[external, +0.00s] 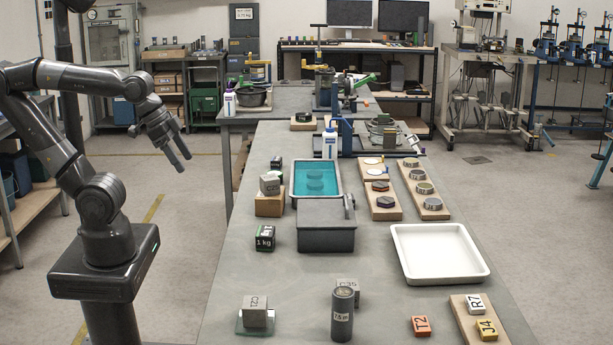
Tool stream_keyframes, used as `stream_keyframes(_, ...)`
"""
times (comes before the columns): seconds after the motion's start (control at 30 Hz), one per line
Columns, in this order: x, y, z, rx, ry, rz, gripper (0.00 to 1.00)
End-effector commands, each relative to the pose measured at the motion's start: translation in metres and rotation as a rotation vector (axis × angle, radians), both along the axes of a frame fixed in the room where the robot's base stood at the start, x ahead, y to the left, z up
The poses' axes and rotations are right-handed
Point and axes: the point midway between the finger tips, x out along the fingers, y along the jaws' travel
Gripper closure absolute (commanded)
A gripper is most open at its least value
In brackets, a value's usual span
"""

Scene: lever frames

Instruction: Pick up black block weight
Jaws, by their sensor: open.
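A black block weight (265,238) with a green stripe and a "1 kg" label stands on the grey table (228,290), near its left edge. A smaller dark block (276,163) stands farther back on the same table; I cannot read its label. My gripper (182,162) is open and empty. It hangs in the air left of the table, up and to the left of the 1 kg block in the picture, and touches nothing.
A grey lidded box (326,240) stands right of the block, with a teal-filled tray (298,190) behind. A grey cube (269,184) sits on a wooden block (269,204). A dark cylinder (342,316) stands in front. The table just around the block is clear.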

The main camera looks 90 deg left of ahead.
Motion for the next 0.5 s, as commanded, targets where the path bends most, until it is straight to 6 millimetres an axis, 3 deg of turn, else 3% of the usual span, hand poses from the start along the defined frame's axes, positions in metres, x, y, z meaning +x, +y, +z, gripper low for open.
stream_keyframes(0.13, 0.007, 0.004, 0.004, 0.004, 0.006, 0.002, 0.27)
stream_keyframes(0.23, 0.024, 0.013, 0.013, 0.015, 0.022, 0.004, 0.27)
stream_keyframes(0.5, 0.096, 0.066, 0.038, 0.046, 0.081, -0.009, 0.27)
